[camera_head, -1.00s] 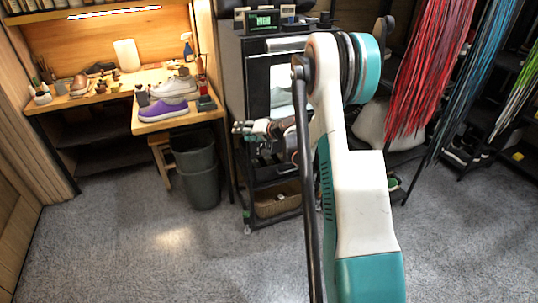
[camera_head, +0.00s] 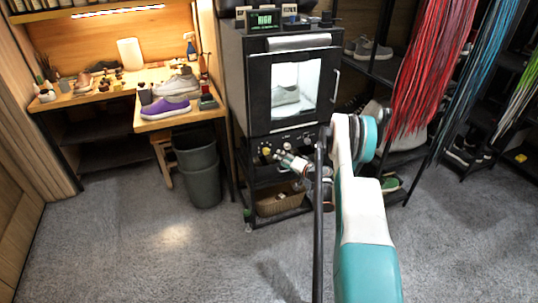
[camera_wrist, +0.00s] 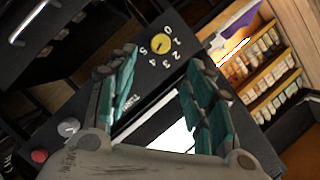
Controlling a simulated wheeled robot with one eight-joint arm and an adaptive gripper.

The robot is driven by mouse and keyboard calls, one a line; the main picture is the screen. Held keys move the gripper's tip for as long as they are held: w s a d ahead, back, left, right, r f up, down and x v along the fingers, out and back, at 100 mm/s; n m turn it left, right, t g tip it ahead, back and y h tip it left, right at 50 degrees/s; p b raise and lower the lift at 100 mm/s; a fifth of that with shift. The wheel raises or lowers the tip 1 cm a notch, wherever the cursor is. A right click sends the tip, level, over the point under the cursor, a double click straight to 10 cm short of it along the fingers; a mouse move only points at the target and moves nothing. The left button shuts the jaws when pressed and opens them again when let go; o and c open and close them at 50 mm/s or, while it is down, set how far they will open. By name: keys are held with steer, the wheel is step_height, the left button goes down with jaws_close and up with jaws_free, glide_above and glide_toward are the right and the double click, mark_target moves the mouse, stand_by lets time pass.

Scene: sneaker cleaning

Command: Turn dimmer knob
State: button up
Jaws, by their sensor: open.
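The yellow dimmer knob (camera_wrist: 160,42) sits on a dark panel in the wrist view, ringed by the printed numbers 0 to 5. My gripper (camera_wrist: 161,58) is open, with its teal-padded fingers spread to either side and the knob showing in the gap just past the fingertips. I see no contact with the knob. In the head view, my gripper (camera_head: 281,154) points left, close to the knob panel (camera_head: 258,142) below the lit cabinet. The knob's pointer direction is too small to tell.
A grey knob (camera_wrist: 68,127) and a red button (camera_wrist: 38,156) share the panel. The lit cabinet (camera_head: 258,92) holds a shoe (camera_head: 284,95) behind its window. A green display (camera_head: 264,19) stands on top. A wicker basket (camera_head: 280,202) is below; a grey bin (camera_head: 202,185) stands left.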

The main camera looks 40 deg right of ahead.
mark_target(268, 152)
steer(key=b+x, duration=0.2)
steer(key=x, duration=0.7)
steer(key=shift+w+f+b, duration=0.2)
steer(key=shift+f+b, duration=0.05)
steer(key=shift+b, duration=0.15)
steer(key=shift+x, duration=0.75)
steer(key=shift+r, duration=0.1)
steer(key=c, duration=1)
